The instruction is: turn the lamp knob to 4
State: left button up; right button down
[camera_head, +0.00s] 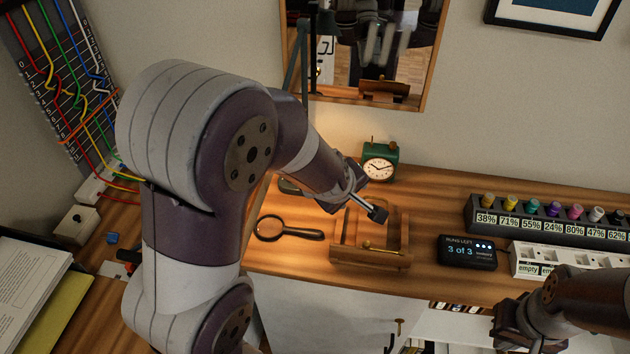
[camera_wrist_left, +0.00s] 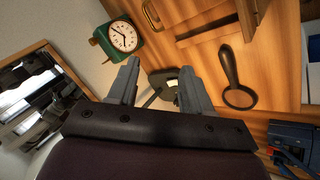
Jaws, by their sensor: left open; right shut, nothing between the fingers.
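The dark lamp base (camera_head: 290,186) shows partly behind my left forearm in the head view. A thin lamp pole (camera_head: 304,60) rises behind the arm. In the left wrist view, the lamp base (camera_wrist_left: 155,91) lies beyond and between the fingers of my left gripper (camera_wrist_left: 159,70), with a small pale spot on it. I cannot make out the knob's setting. The left gripper is open and empty, and contact with the lamp cannot be told. My right gripper (camera_head: 507,323) is shut and empty at the lower right, away from the lamp.
A green clock (camera_head: 380,163), wooden rack (camera_head: 370,256) and magnifying glass (camera_head: 290,232) are near the left wrist. A black display (camera_head: 468,252), a row of coloured-knobbed holders (camera_head: 540,222) and a white strip (camera_head: 530,260) stand at right. A mirror (camera_head: 427,70) hangs behind.

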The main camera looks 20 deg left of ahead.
pick_arm(q)
jog(key=w+a+f+n+t+y+b, duration=0.2)
jog(key=w+a+n+y+b, duration=0.3)
jog(key=n, duration=0.6)
jog(key=w+a+f+n+t+y+b, duration=0.1)
jog(key=w+n+y+b, duration=0.2)
jog(key=w+n, duration=0.6)
jog(key=s+a+f+n+g+y+b, duration=0.35)
jog(key=s+f+n+g+y, duration=0.2)
jog(key=n, duration=1.25)
jog(key=shift+g, duration=0.25)
jog(key=x, duration=1.1)
jog(key=shift+s+a+b, duration=0.1)
jog(key=shift+a+b, duration=0.05)
jog(key=shift+b, duration=0.15)
pick_arm(e)
notch_tip(320, 180, down, 13)
jog(key=shift+f, duration=0.2)
jog(key=shift+d, duration=0.1)
pick_arm(q)
grip_shut()
jog(key=shift+f+m, duration=0.1)
jog(key=shift+m, duration=0.2)
